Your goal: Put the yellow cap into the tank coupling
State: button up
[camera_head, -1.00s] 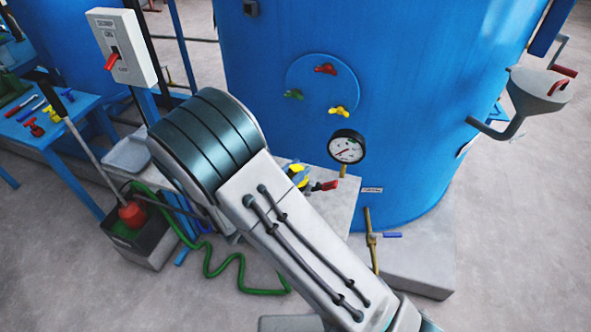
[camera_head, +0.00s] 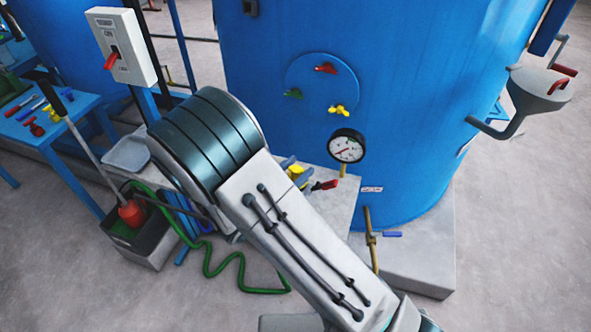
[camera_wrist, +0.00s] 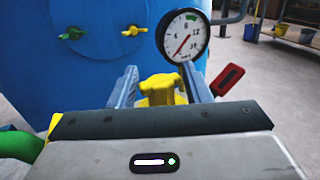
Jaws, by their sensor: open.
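The yellow cap (camera_wrist: 160,86), with a knobbed top, stands between the two fingers of my gripper (camera_wrist: 159,71) in the wrist view. The fingers are spread on either side of it; I cannot tell whether either touches it. In the head view my gripper (camera_head: 299,174) is mostly hidden behind my arm, with some yellow showing beside it. The blue tank (camera_head: 400,110) stands just beyond. I cannot pick out the tank coupling for certain in either view.
A pressure gauge (camera_head: 347,146) on the tank stands close to my gripper; it also shows in the wrist view (camera_wrist: 184,35). A red-handled part (camera_wrist: 228,80) is just right of the fingers. Red, green and yellow wing knobs (camera_head: 340,110) sit on the tank. A green hose (camera_head: 240,275) lies on the floor.

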jog(key=b+v, duration=0.2)
jog(key=v, duration=1)
jog(key=s+d+r+m+g+y, duration=0.1)
jog(key=s+d+r+m+g, duration=0.1)
jog(key=d+m+g, duration=0.6)
jog(key=s+d+r+m+g+y, duration=0.15)
jog(key=d+m+g, duration=0.3)
jog(key=d, duration=0.55)
jog(key=s+d+r+m+t+y, duration=0.2)
jog(key=s+r+m+y, duration=0.4)
jog(key=m, duration=0.9)
jog(key=shift+d+r+y, duration=0.2)
jog(key=shift+d+y, duration=0.65)
jog(key=shift+y, duration=1)
jog(key=shift+s, duration=0.1)
jog(key=shift+r+p, duration=0.25)
jog(key=shift+p, duration=0.15)
